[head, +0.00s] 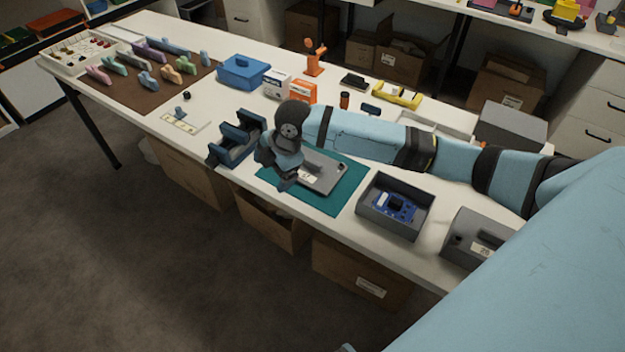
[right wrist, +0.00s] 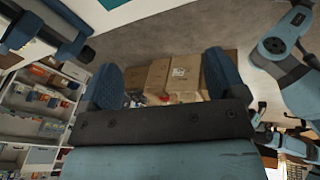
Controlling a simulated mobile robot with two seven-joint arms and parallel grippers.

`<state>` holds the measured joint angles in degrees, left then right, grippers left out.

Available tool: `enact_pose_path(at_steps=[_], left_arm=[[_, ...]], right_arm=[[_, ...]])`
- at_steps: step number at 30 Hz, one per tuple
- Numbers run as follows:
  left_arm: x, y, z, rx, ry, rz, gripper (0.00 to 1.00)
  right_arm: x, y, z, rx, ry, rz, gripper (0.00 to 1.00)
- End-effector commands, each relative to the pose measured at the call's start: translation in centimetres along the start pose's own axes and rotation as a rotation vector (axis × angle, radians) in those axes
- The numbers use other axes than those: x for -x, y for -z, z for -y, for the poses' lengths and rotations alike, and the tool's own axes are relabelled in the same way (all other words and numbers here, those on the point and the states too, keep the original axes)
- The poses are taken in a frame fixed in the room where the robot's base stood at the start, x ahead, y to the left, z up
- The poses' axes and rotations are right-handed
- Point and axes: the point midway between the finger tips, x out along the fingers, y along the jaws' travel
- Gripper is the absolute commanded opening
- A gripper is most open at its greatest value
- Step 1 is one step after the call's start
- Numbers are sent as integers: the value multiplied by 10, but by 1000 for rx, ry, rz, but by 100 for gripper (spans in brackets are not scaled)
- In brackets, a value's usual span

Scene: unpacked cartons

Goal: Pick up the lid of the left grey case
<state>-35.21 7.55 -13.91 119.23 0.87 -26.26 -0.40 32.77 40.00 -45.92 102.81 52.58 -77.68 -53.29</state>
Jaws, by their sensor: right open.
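A flat grey lid-like piece (head: 325,174) with a small white label lies on the teal mat (head: 345,192). My right arm and gripper hide part of it. To its right, an open grey case (head: 373,212) stands without a cover and holds a blue board (head: 396,206). My left gripper is not seen.
Behind my arm are a blue box (head: 243,73), small cartons (head: 303,90) and a yellow tool (head: 398,95). Brown cartons (head: 270,222) stand under the table. The front edge beside the mat is bare.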

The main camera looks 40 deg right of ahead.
Motion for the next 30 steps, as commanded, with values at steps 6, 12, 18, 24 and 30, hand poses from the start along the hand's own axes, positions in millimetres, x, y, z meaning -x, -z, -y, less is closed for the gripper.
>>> enact_pose_path(at_steps=[6, 12, 18, 24, 30], left_arm=[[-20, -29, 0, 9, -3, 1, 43], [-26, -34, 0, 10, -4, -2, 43], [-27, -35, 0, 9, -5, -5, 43], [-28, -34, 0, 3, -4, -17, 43], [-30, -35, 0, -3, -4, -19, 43]], right_arm=[[53, -69, -28, 191, 169, 151, 89], [91, -98, -34, 264, 267, 195, 89], [82, -108, -28, 279, 294, 200, 89], [44, -117, -18, 277, 292, 199, 89], [22, -122, -13, 277, 288, 200, 89]])
